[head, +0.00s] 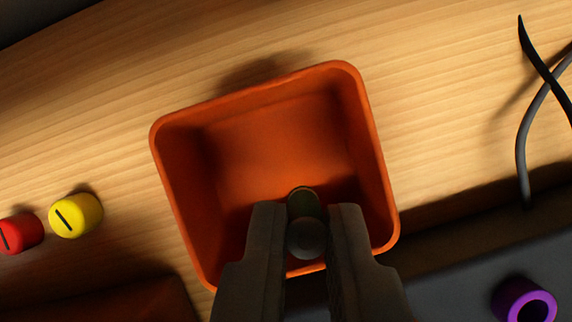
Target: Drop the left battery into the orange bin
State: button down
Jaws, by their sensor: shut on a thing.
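The orange bin (378,180) is an open square box in the middle of the head view, turned a little on the wood table. My gripper (307,222) comes in from the bottom edge and is over the near part of the bin. It is shut on a battery (304,205), a small dark greenish cylinder with a grey rounded end between the fingers. The fingers hide the battery's sides and part of the bin's near wall. The rest of the bin floor that shows is bare. I cannot tell how high the battery is above the floor.
A yellow knob (76,215) and a red knob (20,234) are left of the bin. A dark grey panel with a purple ring (524,301) is at the lower right. A grey cable (523,150) is at the upper right. The table (200,60) behind the bin is clear.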

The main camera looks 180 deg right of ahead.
jog(key=c, duration=1.4)
grip_release()
jog(key=shift+r, duration=0.1)
jog(key=shift+v, duration=3.65)
jog(key=shift+s+d, duration=0.1)
jog(key=s+d+r+m+t, duration=0.1)
jog(key=s+d+r+t, duration=0.15)
jog(key=d, duration=0.35)
jog(key=s+d+r+t+y, duration=0.1)
jog(key=s+d+t, duration=0.1)
jog(key=s+d, duration=0.35)
jog(key=s+d+r+m+t, duration=0.1)
jog(key=s+d+t, duration=0.15)
jog(key=d, duration=0.55)
jog(key=s+d+t, duration=0.2)
jog(key=s+d, duration=0.1)
jog(key=s, duration=0.1)
jog(key=s+d+m+t+h, duration=0.1)
jog(key=s+d+t, duration=0.1)
jog(key=s+d, duration=0.2)
jog(key=s+d+t+h, duration=0.1)
jog(key=s+d+t, duration=0.1)
jog(key=s, duration=0.4)
jog(key=shift+d+f+m, duration=0.25)
jog(key=shift+d+m, duration=0.15)
jog(key=shift+d, duration=0.4)
